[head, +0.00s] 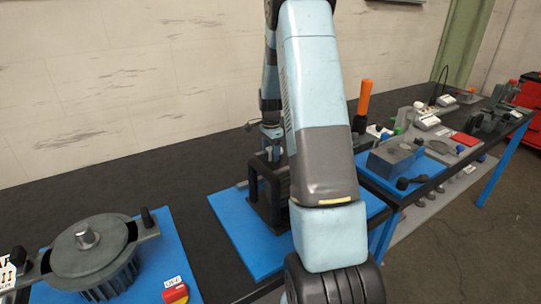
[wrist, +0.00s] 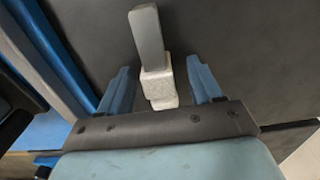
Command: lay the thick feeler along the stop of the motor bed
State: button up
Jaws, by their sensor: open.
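In the wrist view my gripper (wrist: 159,66) is open, with its two blue fingers apart. Between the fingers is a pale piece, which I take to be the thick feeler (wrist: 150,36): a grey flat bar with a whitish block at its near end. Gaps show between it and both fingers, over the dark table top. In the head view my arm hides much of the middle, and the feeler cannot be made out. A black frame (head: 256,190) stands on a blue mat there; I cannot tell whether it is the motor bed, and no stop is distinguishable.
A round grey motor-like housing (head: 92,250) sits on the left blue mat, with a red-and-yellow switch (head: 175,292) beside it. At right are a grey block (head: 395,157), an orange cylinder (head: 364,97) and several small tools. The back left of the table (head: 130,185) is clear.

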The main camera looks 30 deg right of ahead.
jog(key=shift+f, duration=0.4)
grip_shut()
dwell(0.4)
